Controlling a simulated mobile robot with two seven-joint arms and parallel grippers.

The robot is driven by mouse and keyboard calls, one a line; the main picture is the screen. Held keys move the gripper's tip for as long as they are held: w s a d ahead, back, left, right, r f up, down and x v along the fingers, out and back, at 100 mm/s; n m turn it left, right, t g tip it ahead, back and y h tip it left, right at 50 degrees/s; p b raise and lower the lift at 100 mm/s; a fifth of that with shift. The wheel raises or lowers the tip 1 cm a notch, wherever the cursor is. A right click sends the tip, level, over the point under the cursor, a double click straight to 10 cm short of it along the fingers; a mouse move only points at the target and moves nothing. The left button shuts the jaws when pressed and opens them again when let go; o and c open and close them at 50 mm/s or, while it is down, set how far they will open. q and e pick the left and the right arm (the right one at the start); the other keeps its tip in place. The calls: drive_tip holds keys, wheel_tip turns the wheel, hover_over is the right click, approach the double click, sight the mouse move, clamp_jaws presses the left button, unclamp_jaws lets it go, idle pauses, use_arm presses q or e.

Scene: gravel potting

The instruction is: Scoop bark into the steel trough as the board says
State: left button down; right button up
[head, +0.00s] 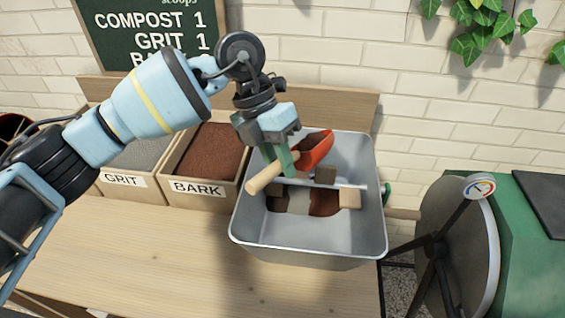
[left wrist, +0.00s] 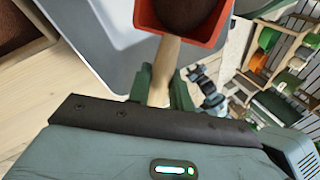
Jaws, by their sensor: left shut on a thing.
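My left gripper (head: 283,168) is shut on the wooden handle (head: 264,180) of an orange-red scoop (head: 319,147). It holds the scoop above the steel trough (head: 307,254). In the left wrist view the scoop (left wrist: 208,33) has dark brown material (left wrist: 188,12) in it. The trough's floor has grey (head: 298,202) and reddish-brown (head: 325,203) patches, partly covered by a bar with several wooden blocks (head: 349,198). The bark bin (head: 199,187) holds reddish-brown bark (head: 208,152). The board (head: 150,30) reads COMPOST 1 and GRIT 1; my arm hides the lowest line's end.
The grit bin (head: 124,182) stands left of the bark bin. A wooden handle (head: 403,213) sticks out at the trough's right. A round drum with a dial (head: 479,186) stands further right. The front of the wooden table (head: 180,255) is clear.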

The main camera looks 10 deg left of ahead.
use_arm(q)
drive_tip(key=shift+w+a+f+g+h+b, duration=0.15)
drive_tip(key=shift+f+g+h+b, duration=0.1)
drive_tip(key=shift+g+h+b, duration=0.2)
drive_tip(key=shift+a+f+n+g+h, duration=0.1)
drive_tip(key=shift+f+n+g+h, duration=0.3)
drive_tip(key=shift+h, duration=0.35)
drive_tip(key=g+h+b, duration=0.1)
drive_tip(key=h, duration=0.1)
drive_tip(key=g+h+b, duration=0.1)
drive_tip(key=h, duration=0.1)
drive_tip(key=f+g+h+b, duration=0.1)
drive_tip(key=h, duration=0.1)
drive_tip(key=shift+w+a+n+h, duration=0.2)
drive_tip(key=shift+a+n+h, duration=0.1)
drive_tip(key=shift+a+n, duration=0.1)
use_arm(e)
drive_tip(key=shift+g, duration=0.4)
drive_tip(key=f, duration=0.1)
drive_tip(key=s+f, duration=0.1)
drive_tip(key=f, duration=0.1)
drive_tip(key=s+f, duration=0.1)
drive_tip(key=f, duration=0.1)
drive_tip(key=shift+s+a, duration=0.1)
drive_tip(key=shift+s, duration=0.15)
drive_tip(key=shift+w+r, duration=0.15)
drive_tip(key=shift+w, duration=0.05)
drive_tip(key=shift+s, duration=0.15)
